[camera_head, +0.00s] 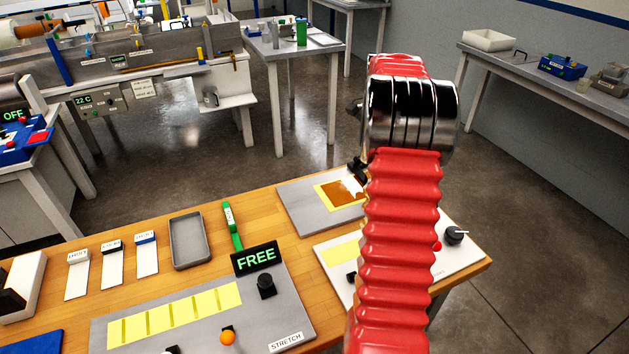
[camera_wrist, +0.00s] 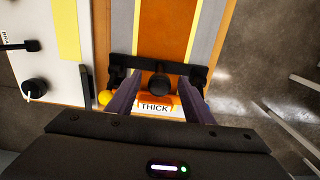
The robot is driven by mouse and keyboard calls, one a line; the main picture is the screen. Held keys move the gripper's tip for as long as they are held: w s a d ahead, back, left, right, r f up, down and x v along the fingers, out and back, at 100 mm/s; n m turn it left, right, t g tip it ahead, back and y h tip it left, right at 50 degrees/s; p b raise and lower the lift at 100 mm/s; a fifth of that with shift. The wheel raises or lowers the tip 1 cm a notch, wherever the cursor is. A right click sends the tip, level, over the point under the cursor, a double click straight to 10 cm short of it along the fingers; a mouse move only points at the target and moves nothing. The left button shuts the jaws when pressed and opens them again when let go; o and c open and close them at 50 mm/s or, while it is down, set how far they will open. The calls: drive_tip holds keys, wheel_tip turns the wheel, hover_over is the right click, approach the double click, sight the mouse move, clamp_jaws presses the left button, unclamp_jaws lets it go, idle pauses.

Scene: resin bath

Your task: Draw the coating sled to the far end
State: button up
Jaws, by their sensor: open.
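The coating sled (camera_wrist: 125,67) shows in the wrist view as a black crossbar with a round black knob (camera_wrist: 158,85) at its middle. It lies across a plate (camera_wrist: 203,35) that bears an amber strip (camera_wrist: 165,30). In the head view the plate (camera_head: 297,205) and its amber film (camera_head: 343,194) show, but my red arm hides most of the sled. My gripper (camera_wrist: 160,83) is open. Its two fingers stand either side of the knob, with visible gaps. A "THICK" label (camera_wrist: 155,107) shows between the fingers.
A yellow knob (camera_wrist: 105,97) sits left of my fingers. A white panel (camera_wrist: 70,90) with black knobs is further left. A grey panel (camera_head: 195,282) reading "FREE" and a grey tray (camera_head: 190,241) share the wooden bench. Bare floor lies beyond the bench edge.

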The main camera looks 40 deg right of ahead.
drive_tip(key=shift+r, duration=3.5)
drive_tip(key=shift+a, duration=0.1)
